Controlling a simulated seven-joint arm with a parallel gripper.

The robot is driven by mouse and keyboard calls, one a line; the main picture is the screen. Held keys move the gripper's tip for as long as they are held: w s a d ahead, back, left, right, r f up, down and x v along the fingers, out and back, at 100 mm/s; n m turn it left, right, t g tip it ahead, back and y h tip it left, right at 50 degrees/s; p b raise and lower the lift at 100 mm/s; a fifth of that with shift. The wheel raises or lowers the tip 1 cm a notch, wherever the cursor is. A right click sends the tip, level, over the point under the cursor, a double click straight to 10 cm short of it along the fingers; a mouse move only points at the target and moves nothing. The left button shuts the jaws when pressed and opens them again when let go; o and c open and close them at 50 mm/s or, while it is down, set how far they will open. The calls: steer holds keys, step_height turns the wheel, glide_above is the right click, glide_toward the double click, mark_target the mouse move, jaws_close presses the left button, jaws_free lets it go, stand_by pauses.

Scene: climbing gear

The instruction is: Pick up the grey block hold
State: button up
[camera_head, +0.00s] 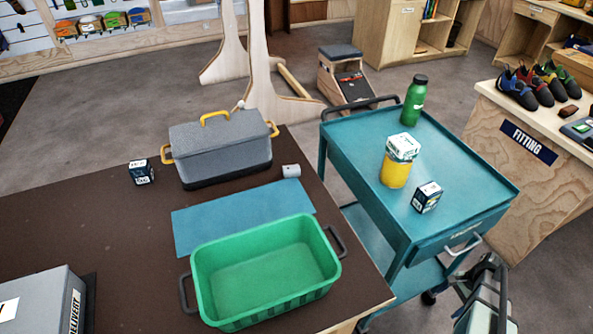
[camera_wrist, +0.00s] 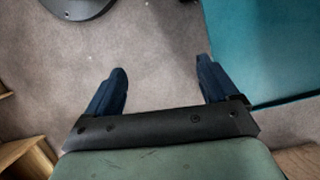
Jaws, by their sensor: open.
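A small light grey piece (camera_head: 291,171) lies on the dark brown table, just right of the grey lidded box. It may be the grey block hold, but it is too small to tell for sure. It does not show in the wrist view. My gripper (camera_wrist: 161,68) is open and empty in the wrist view, with two dark blue fingers apart above bare grey floor. Part of my arm shows at the lower right of the head view, in front of the teal cart and well away from the grey piece.
A grey box (camera_head: 225,150) with yellow handles, a dark printed cube (camera_head: 141,172), a blue mat (camera_head: 240,215) and an open, empty green crate (camera_head: 205,285) share the table. The teal cart (camera_head: 350,150) holds a green bottle (camera_head: 414,101), a yellow jar (camera_head: 395,174) with a box on top and another cube (camera_head: 427,197).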

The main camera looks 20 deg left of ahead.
steer(key=w+d+r+m+t, duration=0.2)
steer(key=w+d+r+m, duration=0.1)
steer(key=w+d+r, duration=0.5)
steer(key=w+d+r+m+t, duration=0.1)
steer(key=w+d+r+m, duration=0.2)
steer(key=w+d+r, duration=0.55)
steer(key=w+d+r+t+h, duration=0.1)
steer(key=w+r, duration=0.2)
steer(key=r, duration=0.8)
steer(key=w+r, duration=0.2)
steer(key=r, duration=0.9)
steer(key=w+a+r+n, duration=0.2)
steer(key=w+a+n, duration=0.1)
steer(key=a, duration=0.7)
steer(key=w+a+r+n, duration=0.1)
steer(key=w+a+n, duration=0.2)
steer(key=a, duration=0.8)
step_height(320, 180, up, 3)
steer(key=n+g+h, duration=0.1)
steer(key=n+h, duration=0.1)
steer(key=n, duration=1.5)
glide_above(291, 166)
step_height(291, 166, down, 8)
steer(key=shift+w+r, duration=0.1)
steer(key=shift+r, duration=0.05)
steer(key=shift+s+f, duration=0.2)
steer(key=shift+f, duration=2.45)
